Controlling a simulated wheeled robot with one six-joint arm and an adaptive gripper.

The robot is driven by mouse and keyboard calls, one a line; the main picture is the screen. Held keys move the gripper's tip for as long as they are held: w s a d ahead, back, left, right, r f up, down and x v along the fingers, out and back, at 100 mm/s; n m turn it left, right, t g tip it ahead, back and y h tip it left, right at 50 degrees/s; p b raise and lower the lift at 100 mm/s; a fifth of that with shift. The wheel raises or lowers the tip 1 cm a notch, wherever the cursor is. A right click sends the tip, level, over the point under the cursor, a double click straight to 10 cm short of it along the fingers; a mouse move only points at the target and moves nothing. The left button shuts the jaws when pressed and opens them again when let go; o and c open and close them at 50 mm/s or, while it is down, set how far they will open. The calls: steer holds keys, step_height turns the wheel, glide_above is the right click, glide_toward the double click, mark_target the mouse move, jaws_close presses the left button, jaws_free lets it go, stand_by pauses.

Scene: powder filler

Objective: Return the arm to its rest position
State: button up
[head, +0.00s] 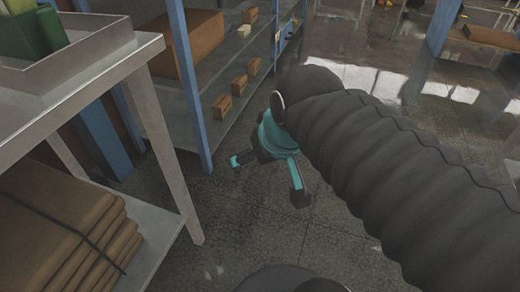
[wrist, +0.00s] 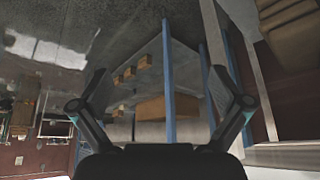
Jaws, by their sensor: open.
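My gripper (head: 268,177) is in the middle of the head view, at the end of my dark, ribbed-sleeved arm. Its two teal-and-black fingers are spread wide with nothing between them. It hangs over the bare floor, apart from the blue-post shelf and the white table. In the wrist view my gripper (wrist: 161,105) shows at the bottom, with its two dark fingers far apart. The shelf rack appears between and beyond them. The sleeve covers much of the right side of the head view.
A white table (head: 92,88) stands at the left with a tray (head: 100,45) on top and stacked brown sacks (head: 62,225) below. A blue-post shelf (head: 200,140) behind holds a large brown box (head: 187,45) and small boxes. Grey floor (head: 230,225) is clear below my gripper.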

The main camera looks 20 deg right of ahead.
steer(key=shift+s+d+f, duration=0.15)
steer(key=shift+s+f, duration=0.4)
steer(key=shift+f, duration=0.25)
steer(key=shift+s+d+f, duration=0.15)
steer(key=shift+s+f, duration=0.4)
steer(key=shift+f, duration=0.2)
